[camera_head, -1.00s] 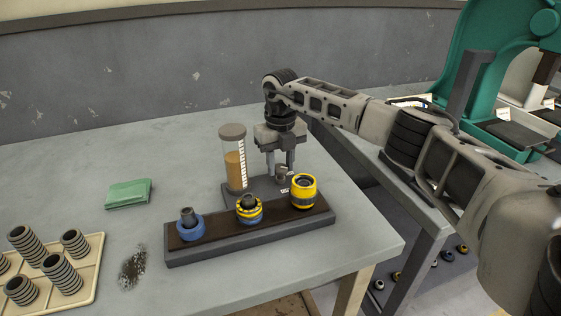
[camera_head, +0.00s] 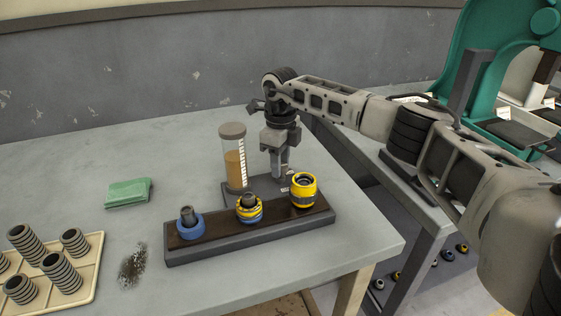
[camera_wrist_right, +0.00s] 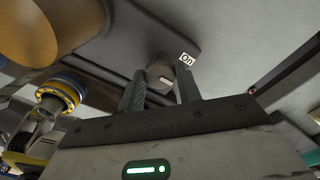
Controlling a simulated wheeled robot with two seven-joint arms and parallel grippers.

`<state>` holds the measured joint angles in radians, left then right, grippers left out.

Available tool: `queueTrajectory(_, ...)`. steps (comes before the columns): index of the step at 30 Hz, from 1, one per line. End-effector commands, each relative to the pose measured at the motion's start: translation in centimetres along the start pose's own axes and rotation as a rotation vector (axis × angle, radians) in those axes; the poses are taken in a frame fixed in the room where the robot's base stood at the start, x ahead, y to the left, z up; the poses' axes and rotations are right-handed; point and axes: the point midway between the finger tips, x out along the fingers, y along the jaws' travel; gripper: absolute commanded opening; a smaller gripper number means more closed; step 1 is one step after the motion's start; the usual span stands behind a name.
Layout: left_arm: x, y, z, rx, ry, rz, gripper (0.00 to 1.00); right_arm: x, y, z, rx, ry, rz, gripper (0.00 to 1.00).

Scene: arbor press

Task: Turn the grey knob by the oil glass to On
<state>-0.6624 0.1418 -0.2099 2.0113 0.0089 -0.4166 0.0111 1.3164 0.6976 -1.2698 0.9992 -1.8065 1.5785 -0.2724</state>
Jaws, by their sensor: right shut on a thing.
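The oil glass (camera_head: 234,160) is a clear cylinder with brown oil, a grey cap and a white scale, upright on a dark base plate (camera_head: 236,196). My right gripper (camera_head: 281,174) points down just right of it. In the right wrist view its two fingers (camera_wrist_right: 160,88) are shut on the grey knob (camera_wrist_right: 159,70), one on either side. The knob has a small pale mark on its face. A white "On" label (camera_wrist_right: 187,59) lies beside it. In the head view the fingers hide most of the knob. My left gripper is not in view.
A dark rack (camera_head: 230,245) with blue and yellow ringed parts stands close in front of the gripper. A green cloth (camera_head: 128,192) and a cream tray (camera_head: 92,275) of ribbed parts lie at the left. A green press (camera_head: 480,60) stands at the right.

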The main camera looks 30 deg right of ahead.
Motion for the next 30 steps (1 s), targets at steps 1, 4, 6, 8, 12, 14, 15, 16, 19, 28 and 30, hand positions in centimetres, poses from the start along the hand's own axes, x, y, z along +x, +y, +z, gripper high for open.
queueTrajectory(1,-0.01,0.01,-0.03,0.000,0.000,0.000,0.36,-0.09,-0.04,0.01,-0.007,-0.002,-0.001,0.11)
queueTrajectory(4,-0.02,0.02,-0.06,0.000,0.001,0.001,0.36,-0.10,-0.05,0.01,-0.018,-0.002,-0.001,0.11)
queueTrajectory(6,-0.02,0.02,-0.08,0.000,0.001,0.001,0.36,-0.10,-0.05,0.02,-0.022,-0.002,-0.001,0.11)
queueTrajectory(8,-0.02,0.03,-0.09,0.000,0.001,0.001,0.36,-0.10,-0.05,0.02,-0.023,-0.002,-0.001,0.11)
queueTrajectory(12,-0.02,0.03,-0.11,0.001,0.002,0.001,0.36,-0.10,-0.05,0.02,-0.023,-0.002,-0.002,0.11)
queueTrajectory(14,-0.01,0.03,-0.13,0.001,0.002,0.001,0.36,-0.10,-0.05,0.02,-0.023,-0.002,-0.002,0.11)
queueTrajectory(15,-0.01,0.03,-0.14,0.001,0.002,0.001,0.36,-0.11,-0.06,0.02,-0.023,-0.002,-0.002,0.11)
queueTrajectory(16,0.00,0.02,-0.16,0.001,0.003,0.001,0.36,-0.11,-0.05,0.02,-0.023,-0.002,-0.002,0.11)
queueTrajectory(19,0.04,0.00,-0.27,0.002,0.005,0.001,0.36,-0.10,-0.05,0.02,-0.022,-0.002,-0.002,0.56)
queueTrajectory(28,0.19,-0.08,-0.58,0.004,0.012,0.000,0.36,-0.20,-0.04,0.02,-0.021,-0.001,-0.001,0.56)
queueTrajectory(30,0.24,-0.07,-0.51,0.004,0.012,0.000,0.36,-0.67,-0.06,0.06,-0.021,-0.003,-0.002,0.56)
